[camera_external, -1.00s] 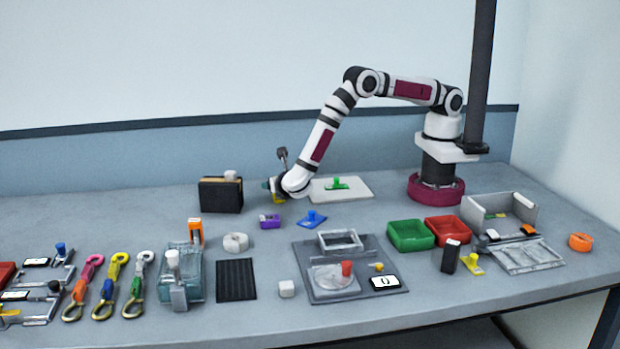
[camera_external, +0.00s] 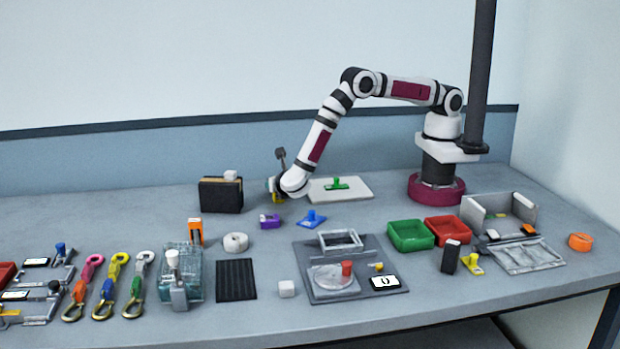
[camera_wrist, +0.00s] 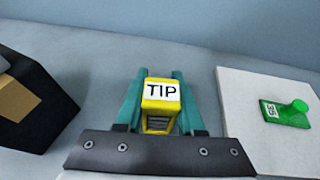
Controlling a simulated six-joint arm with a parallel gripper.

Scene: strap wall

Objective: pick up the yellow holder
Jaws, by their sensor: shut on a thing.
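The yellow holder (camera_wrist: 160,105) is between the two teal fingers of my gripper (camera_wrist: 161,86) in the wrist view. It has a white label reading "TIP" on its face and a ribbed dark part below the label. The fingers are shut on its two sides. In the external view my gripper (camera_external: 271,185) is at the back of the table, between the black box and the white board, mostly hidden behind my wrist. I cannot tell whether the holder is clear of the table.
A black box (camera_external: 221,195) stands left of my gripper, and a white board (camera_external: 355,191) with a green handled piece (camera_external: 338,184) lies to the right. A purple piece (camera_external: 270,221) and a blue piece (camera_external: 311,219) lie in front. Grey table is free around them.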

